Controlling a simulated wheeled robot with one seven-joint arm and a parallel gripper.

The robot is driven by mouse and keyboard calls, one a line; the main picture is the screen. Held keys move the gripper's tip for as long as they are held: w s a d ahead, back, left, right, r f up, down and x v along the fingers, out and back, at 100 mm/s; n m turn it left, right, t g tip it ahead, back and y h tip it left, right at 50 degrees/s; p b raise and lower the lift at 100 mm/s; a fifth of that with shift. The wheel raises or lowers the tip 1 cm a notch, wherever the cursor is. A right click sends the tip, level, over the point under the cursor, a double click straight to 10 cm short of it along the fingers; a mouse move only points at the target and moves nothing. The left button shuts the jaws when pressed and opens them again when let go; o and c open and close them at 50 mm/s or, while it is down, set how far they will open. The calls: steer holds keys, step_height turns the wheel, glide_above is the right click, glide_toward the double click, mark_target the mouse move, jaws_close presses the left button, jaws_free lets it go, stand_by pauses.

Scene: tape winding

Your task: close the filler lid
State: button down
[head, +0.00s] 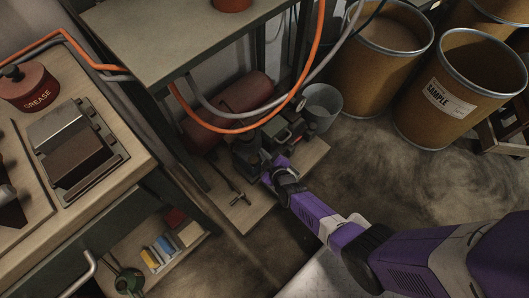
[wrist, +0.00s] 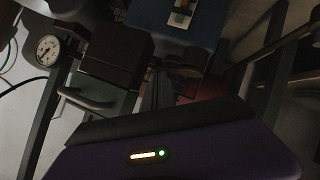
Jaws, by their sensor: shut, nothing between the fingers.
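My arm reaches in from the lower right of the head view to a low board under the bench. My gripper (head: 252,158), small and dark at its end, is beside a dark green machine (head: 287,126) on that board. It is shut and holds nothing. The fingertips are hard to make out, and I cannot tell whether they touch the machine. I cannot pick out the filler lid or tell whether it is open or shut. The wrist view shows a dark box (wrist: 116,55), a curved handle (wrist: 86,100) and a round gauge (wrist: 47,50) close by.
The bench (head: 185,45) overhangs the machine, with orange and grey hoses (head: 316,50) looping down near it. A red tank (head: 243,97) lies behind. A grey bucket (head: 323,106) stands to the right. Drums (head: 440,100) stand farther right; open floor (head: 400,185) lies before them.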

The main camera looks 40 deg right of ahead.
steer(key=shift+d+f, duration=0.2)
steer(key=shift+f, duration=0.1)
steer(key=shift+r, duration=0.1)
stand_by(0.5)
steer(key=s+a+r+p, duration=0.1)
steer(key=s+r+p, duration=0.6)
steer(key=s+r, duration=0.2)
steer(key=shift+a, duration=0.25)
steer(key=shift+s, duration=0.1)
